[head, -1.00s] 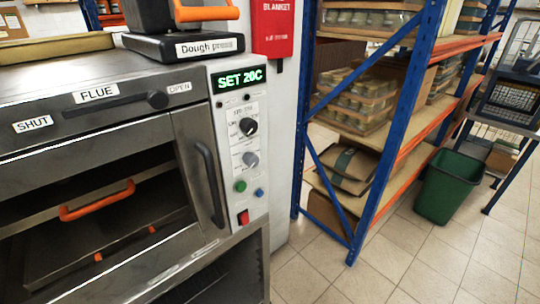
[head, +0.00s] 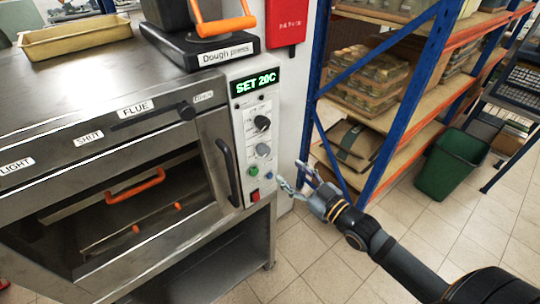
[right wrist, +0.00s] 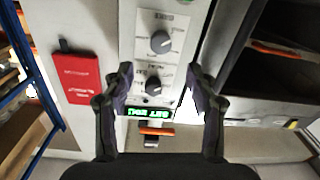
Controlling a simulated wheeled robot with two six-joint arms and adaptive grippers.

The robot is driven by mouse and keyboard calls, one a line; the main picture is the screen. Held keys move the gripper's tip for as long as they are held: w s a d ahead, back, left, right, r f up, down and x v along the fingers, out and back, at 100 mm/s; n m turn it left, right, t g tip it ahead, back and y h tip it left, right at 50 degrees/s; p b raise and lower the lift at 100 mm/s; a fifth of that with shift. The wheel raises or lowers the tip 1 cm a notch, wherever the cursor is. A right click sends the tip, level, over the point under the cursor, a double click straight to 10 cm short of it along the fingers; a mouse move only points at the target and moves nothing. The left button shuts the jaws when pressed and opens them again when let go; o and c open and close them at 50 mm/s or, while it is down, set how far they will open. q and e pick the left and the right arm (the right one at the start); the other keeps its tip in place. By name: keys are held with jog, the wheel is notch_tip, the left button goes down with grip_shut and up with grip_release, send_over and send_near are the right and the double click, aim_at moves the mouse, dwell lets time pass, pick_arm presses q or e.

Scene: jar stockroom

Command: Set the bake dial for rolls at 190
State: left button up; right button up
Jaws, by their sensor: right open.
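The oven's control panel (head: 245,112) has a green lit display (head: 255,82) reading "SET 20C". Below it are an upper dark dial (head: 262,123) and a lower grey dial (head: 263,149); their small lettering is too small to read. My right gripper (head: 292,175) is open and empty, right of the panel's lower part and apart from it. In the right wrist view the panel appears upside down. There the upper dial (right wrist: 153,86) lies between the open fingers in the picture, with the lower dial (right wrist: 160,42) beyond the fingertips. My left gripper is out of view.
A green button (head: 254,170), a red switch (head: 254,195) and the dark door handle (head: 228,170) are near the dials. A dough press (head: 205,45) stands on the oven. A blue-and-orange shelf rack (head: 415,75) and a green bin (head: 452,165) stand right. Floor between is clear.

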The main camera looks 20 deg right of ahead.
aim_at(267, 153)
jog(key=b+x, duration=0.5)
jog(key=x, duration=0.4)
jog(key=shift+w, duration=0.1)
jog(key=shift+w+a, duration=0.2)
jog(key=shift+w, duration=0.15)
jog(key=c, duration=1.1)
jog(key=shift+c, duration=0.2)
